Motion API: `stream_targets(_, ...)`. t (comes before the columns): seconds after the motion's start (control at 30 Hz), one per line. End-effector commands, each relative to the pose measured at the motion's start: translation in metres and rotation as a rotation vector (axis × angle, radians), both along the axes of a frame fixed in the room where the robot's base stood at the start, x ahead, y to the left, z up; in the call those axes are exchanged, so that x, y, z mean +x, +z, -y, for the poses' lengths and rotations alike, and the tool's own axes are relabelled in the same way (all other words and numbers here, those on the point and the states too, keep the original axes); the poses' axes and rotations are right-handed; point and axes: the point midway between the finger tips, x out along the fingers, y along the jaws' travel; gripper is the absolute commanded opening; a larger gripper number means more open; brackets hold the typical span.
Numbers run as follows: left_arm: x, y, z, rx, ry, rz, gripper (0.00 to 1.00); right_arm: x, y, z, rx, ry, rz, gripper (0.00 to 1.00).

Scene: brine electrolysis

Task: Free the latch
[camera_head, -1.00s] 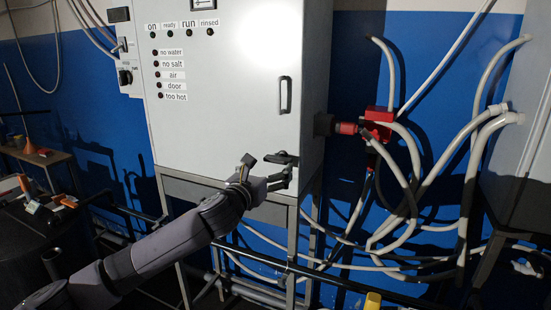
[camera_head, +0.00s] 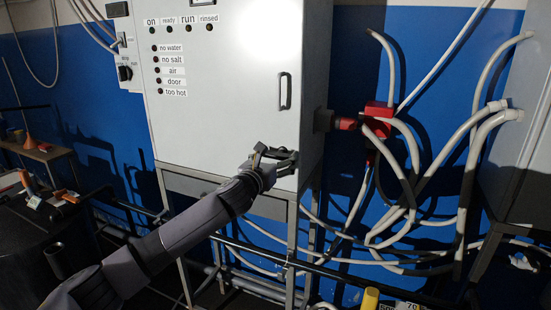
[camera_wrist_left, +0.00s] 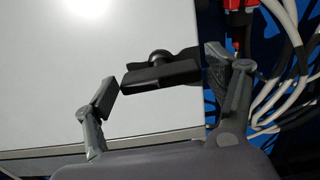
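The black latch (camera_wrist_left: 163,76) is a short bar with a round pivot above it, on the lower right corner of the white cabinet door (camera_head: 225,100). In the left wrist view the bar lies nearly level. My left gripper (camera_wrist_left: 160,78) is open, with one finger left of the bar and the other right of it. The left finger is close to the bar's left end; I cannot tell whether it touches. In the head view my left gripper (camera_head: 275,154) is at the door's lower right and partly covers the latch. My right gripper is not in view.
A black door handle (camera_head: 285,91) is above the latch. Below are the stand's metal legs (camera_head: 292,250) and dark pipes. A small table (camera_head: 40,152) is at the far left.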

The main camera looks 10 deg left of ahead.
Motion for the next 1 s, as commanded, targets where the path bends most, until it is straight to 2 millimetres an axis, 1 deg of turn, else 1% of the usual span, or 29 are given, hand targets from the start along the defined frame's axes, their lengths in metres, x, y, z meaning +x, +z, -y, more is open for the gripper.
stream_targets(0.03,-0.0001,0.0,-0.0001,0.0,0.0,0.0,0.72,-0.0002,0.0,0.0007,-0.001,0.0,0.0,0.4)
stream_targets(0.07,-0.0001,0.0,-0.0001,0.0,0.0,0.0,0.7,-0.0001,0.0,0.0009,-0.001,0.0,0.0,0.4)
stream_targets(0.53,-0.0001,-0.0001,-0.0003,0.0,0.0,0.0,0.39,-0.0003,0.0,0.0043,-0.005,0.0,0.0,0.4)
stream_targets(0.77,-0.0002,0.0003,-0.0002,-0.019,0.0,-0.005,0.39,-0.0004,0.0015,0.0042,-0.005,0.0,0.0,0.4)
stream_targets(1.0,-0.0001,0.0016,-0.0005,-0.125,0.0,-0.024,0.39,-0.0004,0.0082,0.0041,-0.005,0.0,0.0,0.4)
